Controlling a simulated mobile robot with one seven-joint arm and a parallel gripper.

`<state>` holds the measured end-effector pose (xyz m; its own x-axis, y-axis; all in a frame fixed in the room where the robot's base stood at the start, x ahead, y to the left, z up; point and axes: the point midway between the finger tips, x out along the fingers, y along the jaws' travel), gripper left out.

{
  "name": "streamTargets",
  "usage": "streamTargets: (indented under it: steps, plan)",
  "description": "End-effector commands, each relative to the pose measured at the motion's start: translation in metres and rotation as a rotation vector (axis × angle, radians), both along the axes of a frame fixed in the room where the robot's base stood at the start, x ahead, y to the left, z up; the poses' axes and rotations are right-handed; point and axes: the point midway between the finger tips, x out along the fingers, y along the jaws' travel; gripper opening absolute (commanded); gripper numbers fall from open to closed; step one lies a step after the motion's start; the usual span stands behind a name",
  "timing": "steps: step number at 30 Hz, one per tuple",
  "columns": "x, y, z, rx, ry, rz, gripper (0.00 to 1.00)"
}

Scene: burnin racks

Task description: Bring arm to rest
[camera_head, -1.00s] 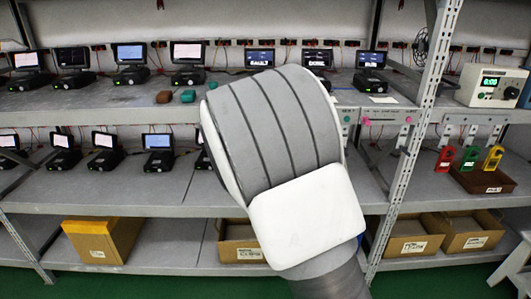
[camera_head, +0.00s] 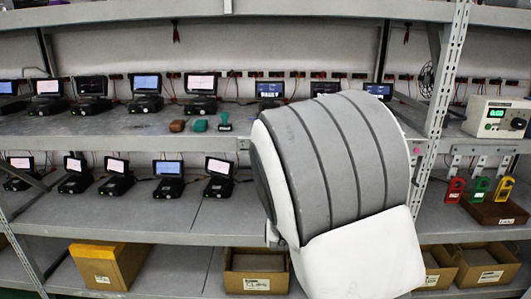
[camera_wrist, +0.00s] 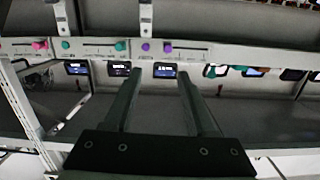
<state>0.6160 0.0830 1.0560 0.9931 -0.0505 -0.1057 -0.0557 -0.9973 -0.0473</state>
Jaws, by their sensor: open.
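My arm (camera_head: 345,160) shows large in the head view, a grey and white link in front of the shelves right of the middle. My gripper is not seen in the head view. In the wrist view my gripper (camera_wrist: 158,88) has its two fingers apart with nothing between them. The fingers point toward a shelf edge with coloured knobs and small screens beyond it.
A grey rack (camera_head: 120,228) holds several small screen devices (camera_head: 145,92) on two shelves. Cardboard boxes (camera_head: 256,270) stand on the bottom shelf. A bench instrument (camera_head: 497,117) and coloured tags (camera_head: 480,190) are at the right. My arm hides part of the rack.

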Motion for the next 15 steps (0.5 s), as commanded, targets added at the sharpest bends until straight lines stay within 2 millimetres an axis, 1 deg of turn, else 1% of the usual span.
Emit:
streamTargets:
  steps: [1,5,8,11,14,15]
  plan:
    - [-0.006,-0.008,0.014,0.030,0.038,-0.003,0.56]
    - [-0.029,-0.022,0.029,0.094,0.173,0.009,0.56]
    - [-0.053,-0.029,0.042,0.132,0.271,0.030,0.56]
    - [-0.081,-0.035,0.056,0.155,0.362,0.056,0.56]
    - [-0.112,-0.039,0.070,0.164,0.448,0.081,0.56]
    - [-0.126,-0.042,0.075,0.165,0.483,0.091,0.56]
